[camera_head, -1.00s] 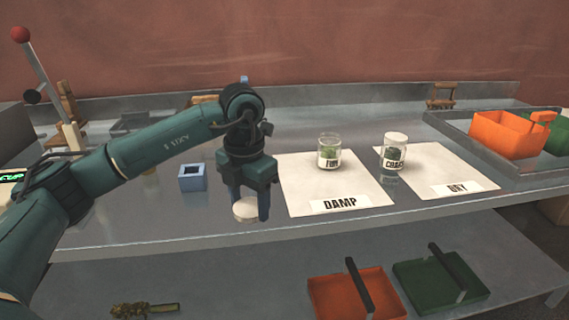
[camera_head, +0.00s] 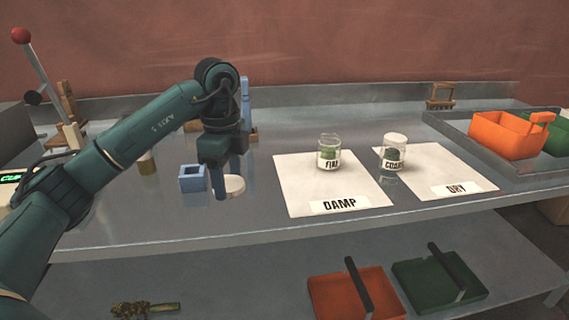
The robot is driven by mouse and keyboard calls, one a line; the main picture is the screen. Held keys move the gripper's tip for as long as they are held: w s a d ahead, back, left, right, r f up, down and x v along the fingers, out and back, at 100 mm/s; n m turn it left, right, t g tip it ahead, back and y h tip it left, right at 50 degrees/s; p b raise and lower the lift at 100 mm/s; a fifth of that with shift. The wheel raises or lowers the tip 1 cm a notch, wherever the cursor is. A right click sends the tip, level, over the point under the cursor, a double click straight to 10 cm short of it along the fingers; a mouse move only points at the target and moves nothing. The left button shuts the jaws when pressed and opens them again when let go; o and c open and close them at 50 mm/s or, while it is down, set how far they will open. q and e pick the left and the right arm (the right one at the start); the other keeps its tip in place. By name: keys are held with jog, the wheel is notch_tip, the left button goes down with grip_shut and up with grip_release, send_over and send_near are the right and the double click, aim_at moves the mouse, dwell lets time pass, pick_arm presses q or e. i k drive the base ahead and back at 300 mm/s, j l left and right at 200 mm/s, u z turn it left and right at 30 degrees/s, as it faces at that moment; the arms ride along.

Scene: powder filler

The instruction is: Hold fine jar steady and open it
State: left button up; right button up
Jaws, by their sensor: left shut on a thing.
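The fine jar (camera_head: 328,152) is a clear glass jar labelled "FINE" with green stuff inside. It stands upright and without a lid on the sheet marked "DAMP" (camera_head: 300,180). My left gripper (camera_head: 228,183) is left of that sheet, apart from the jar, pointing down. It is shut on a round white lid (camera_head: 237,187), partly hidden by the fingers. I cannot tell whether the lid touches the table. My right gripper is not in view.
The coarse jar (camera_head: 394,152), with a white lid on, stands at the sheet marked "DRY" (camera_head: 440,165). A blue square holder (camera_head: 192,178) is close left of my gripper. A tray at the right holds an orange bin (camera_head: 505,135). Red and green trays lie on the lower shelf.

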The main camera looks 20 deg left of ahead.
aim_at(329, 148)
jog(key=i, duration=1)
